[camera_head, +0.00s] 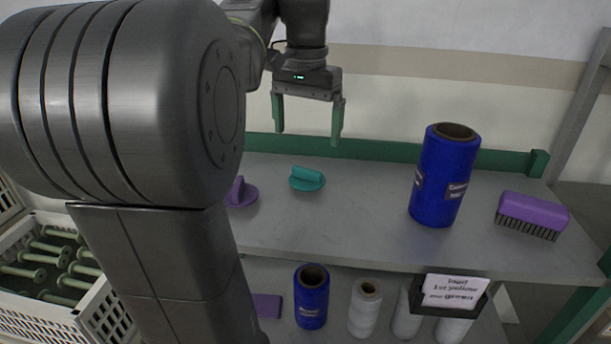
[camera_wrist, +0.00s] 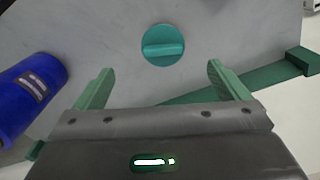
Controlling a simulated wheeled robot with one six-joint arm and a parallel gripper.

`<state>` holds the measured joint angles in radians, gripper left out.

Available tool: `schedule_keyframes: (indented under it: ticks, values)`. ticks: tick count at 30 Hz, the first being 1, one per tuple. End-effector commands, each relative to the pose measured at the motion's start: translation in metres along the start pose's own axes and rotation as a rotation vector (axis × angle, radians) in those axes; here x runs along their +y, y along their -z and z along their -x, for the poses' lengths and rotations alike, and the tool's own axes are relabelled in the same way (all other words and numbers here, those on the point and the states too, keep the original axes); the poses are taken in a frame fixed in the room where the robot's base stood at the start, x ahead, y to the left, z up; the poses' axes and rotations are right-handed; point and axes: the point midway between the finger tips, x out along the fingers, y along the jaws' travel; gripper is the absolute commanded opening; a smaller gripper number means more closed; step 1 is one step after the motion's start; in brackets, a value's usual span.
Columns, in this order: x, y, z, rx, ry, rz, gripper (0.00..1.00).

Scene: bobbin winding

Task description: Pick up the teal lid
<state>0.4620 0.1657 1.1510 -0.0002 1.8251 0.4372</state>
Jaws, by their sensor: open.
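The teal lid (camera_head: 307,179) lies flat on the grey shelf top, a round disc with a raised bar handle across it. It also shows in the wrist view (camera_wrist: 163,45), beyond the fingertips and between their lines. My gripper (camera_head: 307,138) is open and empty, with green fingers pointing down, above the shelf and toward its back edge. In the wrist view my gripper (camera_wrist: 162,72) has its fingers spread wide, apart from the lid. A purple lid (camera_head: 240,192) lies left of the teal one, partly hidden behind my arm.
A blue cylinder (camera_head: 443,175) stands upright on the shelf (camera_head: 330,228) to the right, with a purple brush (camera_head: 532,215) beyond it. A green rail (camera_head: 385,150) runs along the back edge. A crate of green bobbins (camera_head: 85,312) is at lower left. The shelf between lid and cylinder is clear.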

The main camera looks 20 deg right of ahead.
Motion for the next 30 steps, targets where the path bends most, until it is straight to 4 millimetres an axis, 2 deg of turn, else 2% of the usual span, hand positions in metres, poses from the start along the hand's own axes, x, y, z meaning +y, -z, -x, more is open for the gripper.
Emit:
schedule_keyframes:
  ticks: [3, 6, 14, 21, 25, 30]
  values:
    - [0.000, 0.000, -0.025, -0.004, -0.002, 0.000, 0.94]
    - [0.000, 0.000, -0.041, -0.002, -0.001, 0.000, 0.94]
    - [-0.001, 0.002, -0.059, -0.002, -0.001, 0.000, 0.94]
    - [-0.003, 0.009, -0.093, -0.002, -0.001, 0.000, 0.94]
    - [-0.003, 0.009, -0.104, 0.000, 0.000, 0.000, 0.94]
    - [-0.003, 0.009, -0.105, 0.000, 0.000, 0.000, 0.94]
